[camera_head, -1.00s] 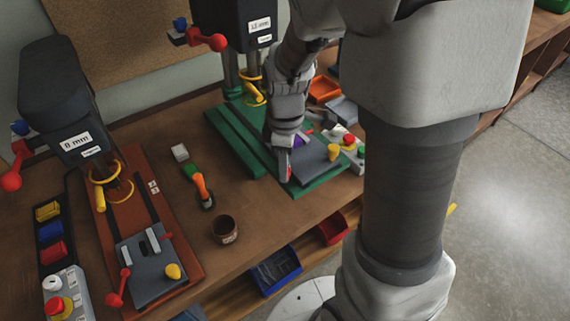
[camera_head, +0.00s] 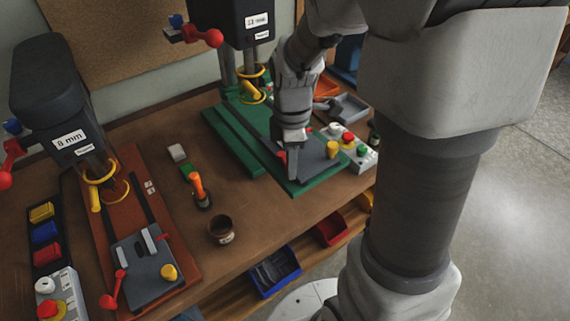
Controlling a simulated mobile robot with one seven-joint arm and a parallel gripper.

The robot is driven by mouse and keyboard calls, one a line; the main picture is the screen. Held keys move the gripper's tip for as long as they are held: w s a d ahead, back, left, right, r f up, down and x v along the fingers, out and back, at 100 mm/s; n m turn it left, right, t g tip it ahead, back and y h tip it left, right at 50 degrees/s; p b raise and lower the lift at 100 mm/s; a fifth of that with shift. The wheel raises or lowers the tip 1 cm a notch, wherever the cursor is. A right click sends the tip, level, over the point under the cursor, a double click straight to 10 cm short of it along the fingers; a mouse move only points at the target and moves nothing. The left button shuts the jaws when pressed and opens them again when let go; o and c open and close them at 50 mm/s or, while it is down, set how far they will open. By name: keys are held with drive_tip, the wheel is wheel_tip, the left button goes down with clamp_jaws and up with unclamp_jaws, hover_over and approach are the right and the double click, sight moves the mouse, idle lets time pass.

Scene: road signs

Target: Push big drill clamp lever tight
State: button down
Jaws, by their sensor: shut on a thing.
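The big drill (camera_head: 256,28) with the "12 mm" label stands at the back over a green base (camera_head: 222,134). A grey clamp plate (camera_head: 318,158) with a yellow knob (camera_head: 333,148) sits on the front part of that base. My gripper (camera_head: 291,168) points down at the left edge of the plate. A small red part of the clamp lever (camera_head: 281,158) shows at its fingers, and the gripper is shut on it. The fingers hide most of the lever, so its angle cannot be told.
The smaller "8 mm" drill (camera_head: 58,108) stands at left over a red-brown base with its own clamp and red lever (camera_head: 112,290). A control box (camera_head: 350,146) is right of the clamp plate.

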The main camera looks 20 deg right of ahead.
sight(302, 172)
drive_tip(key=shift+w+d+n+b, duration=0.15)
drive_tip(key=shift+d+n+b, duration=0.2)
drive_tip(key=shift+d+n, duration=0.65)
drive_tip(key=shift+w+d+n, duration=0.15)
drive_tip(key=shift+d+n, duration=0.05)
drive_tip(key=shift+n, duration=0.55)
drive_tip(key=shift+w+d+n, duration=0.1)
drive_tip(key=shift+d+n, duration=0.1)
drive_tip(key=shift+n, duration=0.55)
drive_tip(key=c, duration=0.6)
unclamp_jaws()
drive_tip(key=shift+d, duration=0.1)
drive_tip(key=shift+r, duration=0.15)
wheel_tip(302, 172, up, 17)
drive_tip(key=shift+p, duration=0.3)
drive_tip(key=shift+r, duration=0.1)
